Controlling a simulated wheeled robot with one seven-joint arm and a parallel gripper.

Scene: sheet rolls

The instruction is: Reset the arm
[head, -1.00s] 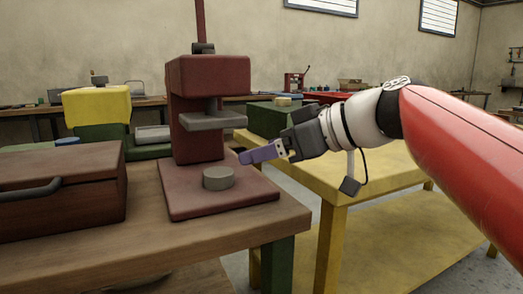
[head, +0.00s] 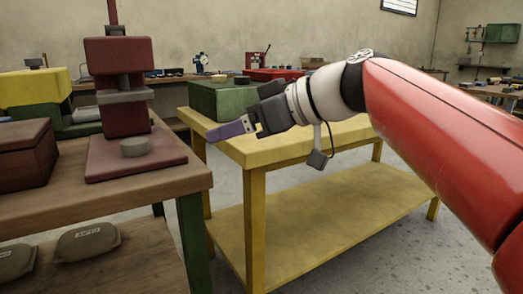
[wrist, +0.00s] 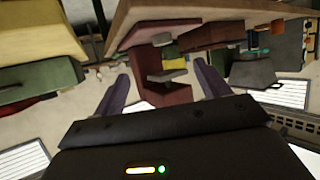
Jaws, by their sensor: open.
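My gripper (head: 228,130) is at the end of my red arm in the head view, held level in the air in front of the yellow table and to the right of the dark red press. In the wrist view its two purple fingers (wrist: 160,90) stand apart with nothing between them. The dark red press (head: 122,80) stands on the brown workbench (head: 165,190), with a grey round block (head: 135,147) on its base. The press also shows upside down between the fingers in the wrist view (wrist: 175,92), some way off.
A yellow table (head: 300,143) with a lower shelf stands behind my gripper, bearing a green box (head: 215,100). A brown chest (head: 25,155) sits at the workbench's left. Two dark rounded objects (head: 88,242) lie on its lower shelf. Open floor (head: 380,255) shows at the right.

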